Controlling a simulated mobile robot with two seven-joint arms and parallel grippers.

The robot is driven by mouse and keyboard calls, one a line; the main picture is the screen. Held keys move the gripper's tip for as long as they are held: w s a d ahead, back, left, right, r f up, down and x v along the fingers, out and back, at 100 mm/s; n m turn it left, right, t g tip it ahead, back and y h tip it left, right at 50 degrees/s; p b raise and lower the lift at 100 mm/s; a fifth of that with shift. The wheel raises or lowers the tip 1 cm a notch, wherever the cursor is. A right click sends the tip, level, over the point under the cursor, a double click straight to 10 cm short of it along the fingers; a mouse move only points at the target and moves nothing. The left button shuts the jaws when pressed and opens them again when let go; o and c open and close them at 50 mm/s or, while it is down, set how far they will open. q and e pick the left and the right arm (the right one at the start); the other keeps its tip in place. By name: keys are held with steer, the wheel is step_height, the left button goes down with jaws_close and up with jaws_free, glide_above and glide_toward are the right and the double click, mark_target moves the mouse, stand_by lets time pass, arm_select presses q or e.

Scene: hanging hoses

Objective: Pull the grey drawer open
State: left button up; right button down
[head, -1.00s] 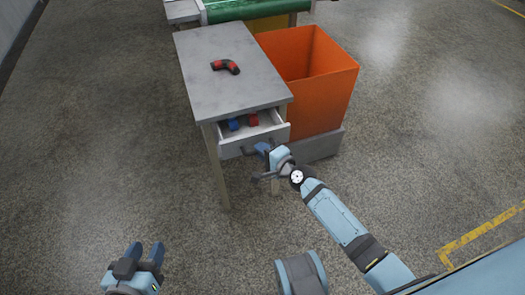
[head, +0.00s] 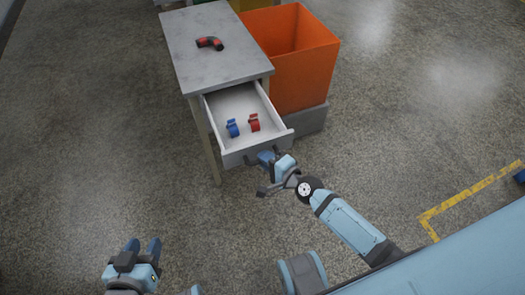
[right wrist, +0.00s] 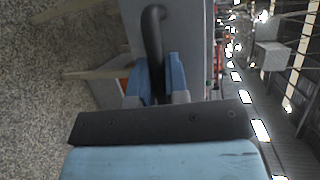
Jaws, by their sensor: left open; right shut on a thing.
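The grey drawer (head: 258,150) is pulled well out of the grey table (head: 213,50) in the head view, its inside showing. A blue clamp-like part (head: 232,128) and a red one (head: 254,122) lie in it. My right gripper (head: 270,157) is at the drawer's front. In the right wrist view its blue fingers (right wrist: 157,78) are shut on the dark curved drawer handle (right wrist: 153,35). My left gripper (head: 143,247) is open and empty at the lower left, away from the table.
A red and black hose piece (head: 210,43) lies on the tabletop. An orange bin (head: 293,60) stands right of the table on a grey base (head: 308,120). The floor in front and to the left is clear. A yellow floor line (head: 465,200) is at the right.

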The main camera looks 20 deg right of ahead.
steer(key=shift+s, duration=0.15)
steer(key=c, duration=1.4)
jaws_free()
steer(key=v, duration=1.4)
steer(key=shift+r+p, duration=0.15)
steer(key=shift+p, duration=0.15)
